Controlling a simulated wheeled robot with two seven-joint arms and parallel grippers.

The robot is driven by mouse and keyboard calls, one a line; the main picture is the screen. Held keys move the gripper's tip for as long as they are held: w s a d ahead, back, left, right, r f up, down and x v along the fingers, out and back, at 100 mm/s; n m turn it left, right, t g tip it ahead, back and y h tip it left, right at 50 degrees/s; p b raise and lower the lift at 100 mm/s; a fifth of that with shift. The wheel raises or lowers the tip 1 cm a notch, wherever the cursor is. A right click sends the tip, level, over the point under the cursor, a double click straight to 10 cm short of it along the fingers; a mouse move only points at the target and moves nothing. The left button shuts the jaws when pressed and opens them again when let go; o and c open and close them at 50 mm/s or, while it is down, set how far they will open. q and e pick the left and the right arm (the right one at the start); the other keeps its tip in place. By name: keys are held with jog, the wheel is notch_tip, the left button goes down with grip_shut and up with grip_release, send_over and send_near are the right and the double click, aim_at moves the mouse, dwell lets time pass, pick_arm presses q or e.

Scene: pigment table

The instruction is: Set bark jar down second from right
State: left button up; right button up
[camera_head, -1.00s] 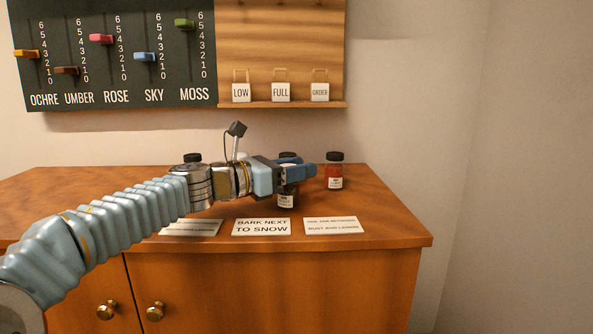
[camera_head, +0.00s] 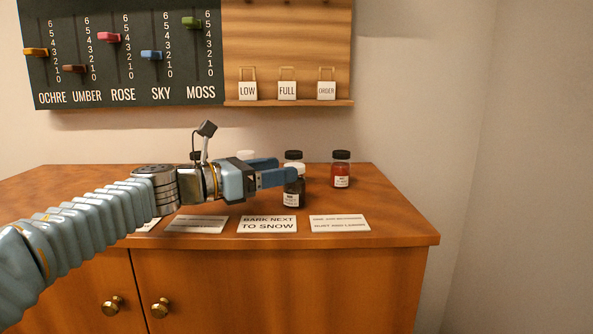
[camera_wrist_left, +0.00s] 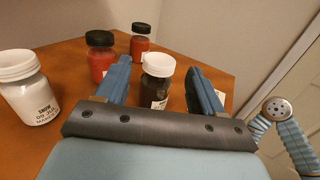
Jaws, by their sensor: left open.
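The bark jar, a dark jar with a white lid, stands upright on the cabinet top in the head view (camera_head: 292,199). It is in front of a black-lidded jar (camera_head: 293,155). My left gripper (camera_head: 283,170) is open at the dark jar, one finger passing in front of its upper part. In the left wrist view the dark jar (camera_wrist_left: 156,86) stands between the spread finger ends, with a gap visible on the right side. The snow jar (camera_wrist_left: 34,98) is white and stands to the left; only its lid (camera_head: 245,155) shows in the head view. My right gripper is out of view.
A red jar (camera_head: 341,170) stands at the right of the back row. Another black lid (camera_head: 195,156) shows behind my arm. Cards, one reading "BARK NEXT TO SNOW" (camera_head: 267,224), lie along the front edge. The cabinet top is free at right.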

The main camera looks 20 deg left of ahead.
pick_arm(q)
jog(key=v, duration=0.5)
jog(key=shift+s+a, duration=0.2)
